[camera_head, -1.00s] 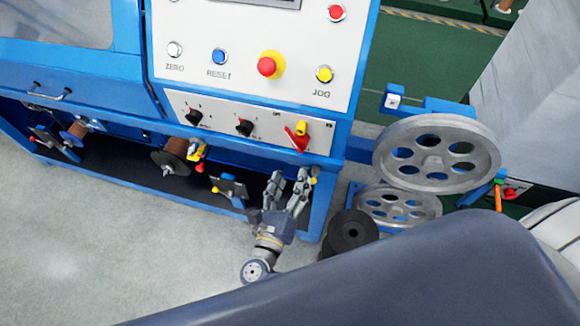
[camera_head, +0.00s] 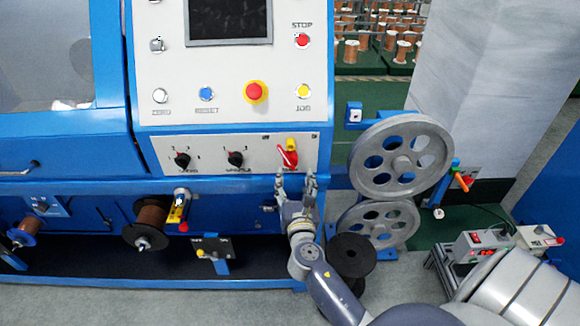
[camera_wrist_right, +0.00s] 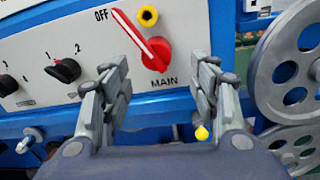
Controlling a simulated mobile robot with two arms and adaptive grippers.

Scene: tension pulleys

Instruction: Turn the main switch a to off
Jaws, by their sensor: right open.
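The main switch (camera_head: 290,160) is a red rotary knob with a long lever on the white lower panel, below a yellow knob. In the right wrist view the switch (camera_wrist_right: 158,55) shows above the word MAIN, its lever slanting up and left towards the OFF label (camera_wrist_right: 101,14). My right gripper (camera_head: 295,186) is just below the switch, pointing up at the panel. In the right wrist view the open fingers (camera_wrist_right: 160,82) stand left and right below the knob, apart from it, with nothing between them. My left gripper is not in view.
Two black selector knobs (camera_head: 236,159) are left of the switch. A red emergency button (camera_head: 255,92) and small coloured buttons are above. Grey spoked pulleys (camera_head: 427,141) stand close on the right, with a black spool (camera_head: 352,256) below.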

